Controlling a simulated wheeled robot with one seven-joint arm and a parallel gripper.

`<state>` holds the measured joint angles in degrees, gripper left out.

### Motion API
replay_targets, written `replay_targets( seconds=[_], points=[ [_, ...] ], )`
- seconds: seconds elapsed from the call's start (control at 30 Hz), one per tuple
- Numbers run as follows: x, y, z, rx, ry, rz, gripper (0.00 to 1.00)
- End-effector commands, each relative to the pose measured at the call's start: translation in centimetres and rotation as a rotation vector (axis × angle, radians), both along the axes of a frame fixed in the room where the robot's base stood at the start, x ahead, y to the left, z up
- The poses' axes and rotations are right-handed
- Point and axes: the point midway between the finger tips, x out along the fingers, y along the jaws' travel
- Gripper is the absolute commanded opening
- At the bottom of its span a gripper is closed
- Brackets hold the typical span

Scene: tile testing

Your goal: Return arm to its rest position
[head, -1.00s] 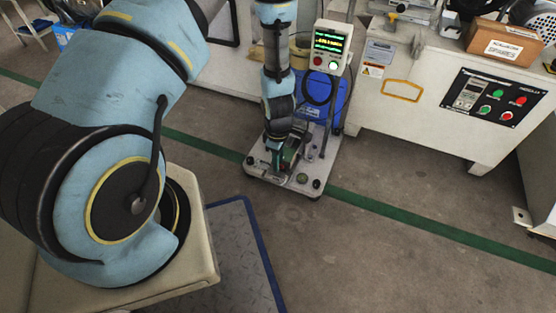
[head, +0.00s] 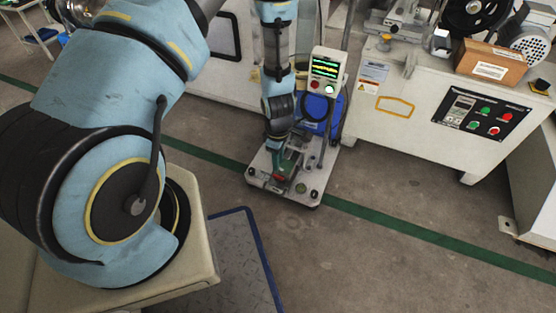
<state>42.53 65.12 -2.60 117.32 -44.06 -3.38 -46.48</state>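My light-blue and black arm (head: 100,150) fills the left side of the head view. It rises out of the top edge, and a lower stretch of it (head: 277,60) comes down near the middle. My gripper (head: 282,168) is small and dark at the lower end of that stretch, low over a pale wheeled platform (head: 312,187). Its fingers blend with the parts on the platform. I cannot tell whether they are open or shut, or whether they touch anything.
A display box (head: 326,72) on a post and a blue container (head: 318,128) stand by the platform. A white bench (head: 400,130) with a button panel (head: 481,112) and a brown box (head: 491,63) is behind. Bare floor (head: 370,250) lies in front.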

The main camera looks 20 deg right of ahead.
Motion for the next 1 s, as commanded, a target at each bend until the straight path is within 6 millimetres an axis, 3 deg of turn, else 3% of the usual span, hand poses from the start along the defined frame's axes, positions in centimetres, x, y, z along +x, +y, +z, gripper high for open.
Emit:
replay_targets(
  seconds=[0.47,0.57,0.67,0.77,1.0],
  points=[
    [0.0,0.0,0.1,0.000,0.000,0.000,0.28],
    [0.5,0.1,0.9,-0.008,-0.002,-0.012,0.28],
    [2.0,0.6,3.5,-0.031,-0.008,-0.057,0.28],
    [3.9,1.9,7.7,-0.062,-0.018,-0.142,0.28],
    [6.9,8.0,18.7,-0.102,-0.067,-0.400,0.28]
  ],
)
